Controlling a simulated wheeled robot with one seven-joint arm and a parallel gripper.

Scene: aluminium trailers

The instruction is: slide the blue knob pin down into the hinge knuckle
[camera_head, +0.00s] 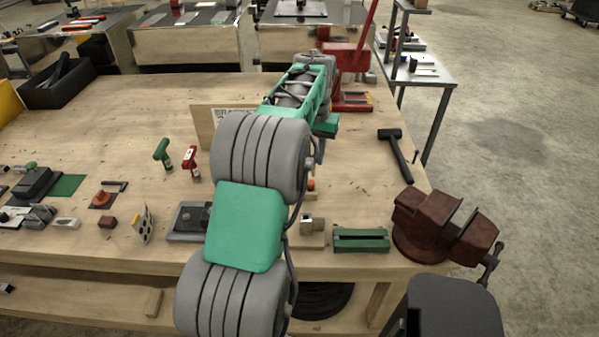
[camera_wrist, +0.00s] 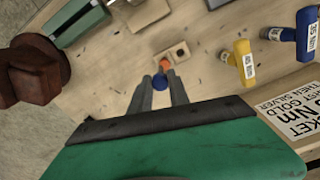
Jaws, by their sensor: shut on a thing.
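In the wrist view my gripper (camera_wrist: 162,86) is shut on the blue knob pin (camera_wrist: 160,82), whose round blue knob shows between the two grey fingers. The pin's shaft is not visible. Just beyond the knob is a small orange part (camera_wrist: 166,63) beside a pale wooden block (camera_wrist: 179,52) with a dark hole. I cannot tell which part is the hinge knuckle, or whether the pin touches it. In the head view my arm hides the gripper and the pin; the orange part (camera_head: 311,184) shows just right of the arm.
Yellow (camera_wrist: 243,62) and blue (camera_wrist: 307,36) T-handled tools stand near a printed sign (camera_wrist: 290,108). A green vise-like block (camera_head: 361,239), a wooden-based metal block (camera_head: 312,226) and a brown vise (camera_head: 437,222) are near the front edge. A hammer (camera_head: 397,150) lies right.

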